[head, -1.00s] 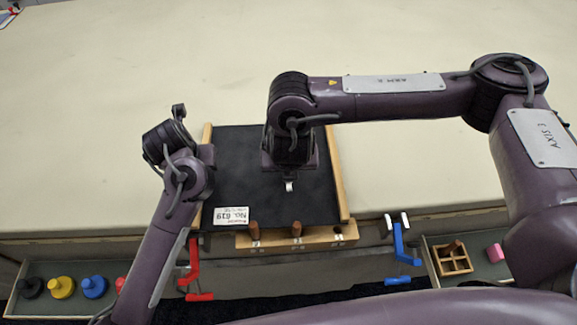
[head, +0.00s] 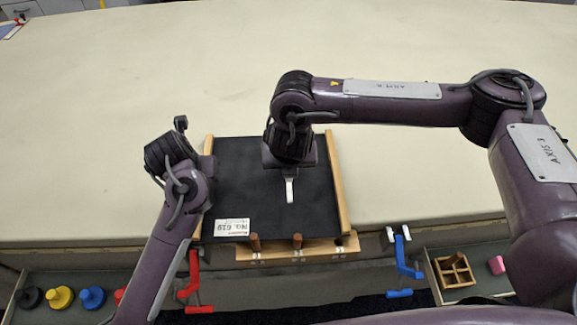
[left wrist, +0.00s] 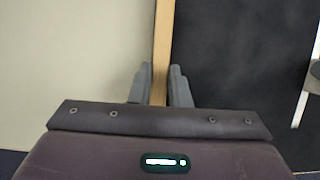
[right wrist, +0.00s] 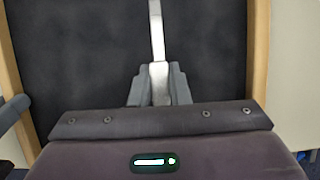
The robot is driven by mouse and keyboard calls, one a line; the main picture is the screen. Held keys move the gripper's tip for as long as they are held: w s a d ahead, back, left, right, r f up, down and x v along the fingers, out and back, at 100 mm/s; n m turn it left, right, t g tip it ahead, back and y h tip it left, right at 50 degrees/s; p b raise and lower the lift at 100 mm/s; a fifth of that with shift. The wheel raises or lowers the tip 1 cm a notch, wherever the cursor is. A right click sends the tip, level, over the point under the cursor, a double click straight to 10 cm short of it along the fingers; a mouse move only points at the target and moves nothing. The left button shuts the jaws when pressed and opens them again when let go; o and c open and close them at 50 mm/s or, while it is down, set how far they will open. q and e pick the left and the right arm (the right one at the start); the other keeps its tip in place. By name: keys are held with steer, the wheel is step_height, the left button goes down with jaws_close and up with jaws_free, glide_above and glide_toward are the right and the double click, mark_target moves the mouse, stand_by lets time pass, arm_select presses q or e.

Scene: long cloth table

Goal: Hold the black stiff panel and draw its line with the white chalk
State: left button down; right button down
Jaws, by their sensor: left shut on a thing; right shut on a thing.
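The black stiff panel (head: 255,205) lies on the table near its front edge, with wooden side rails and a white label. My left gripper (left wrist: 163,85) is shut on its left wooden rail. My right gripper (right wrist: 155,85) is over the panel's middle, shut on the white chalk (right wrist: 160,72), which is mostly hidden between the fingers. A white stroke (head: 290,190) runs on the panel from under my right gripper toward the front. In the right wrist view a thinner pale line (right wrist: 156,25) continues ahead of the fingers.
A wooden block with pegs (head: 297,241) is at the table's front edge. Red (head: 194,270) and blue (head: 402,258) clamps hang there. Trays with coloured knobs (head: 60,297) and a wooden box (head: 454,271) stand below. The table behind the panel is clear.

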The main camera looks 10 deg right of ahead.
steer(key=shift+w, duration=0.15)
steer(key=shift+w+d, duration=0.15)
steer(key=shift+w, duration=0.75)
steer(key=shift+w, duration=0.1)
steer(key=shift+w+d, duration=0.15)
steer(key=shift+w, duration=0.75)
steer(key=shift+w+d, duration=0.15)
steer(key=shift+w, duration=0.85)
steer(key=shift+w+d, duration=0.15)
steer(key=shift+w, duration=0.8)
steer(key=shift+w, duration=0.1)
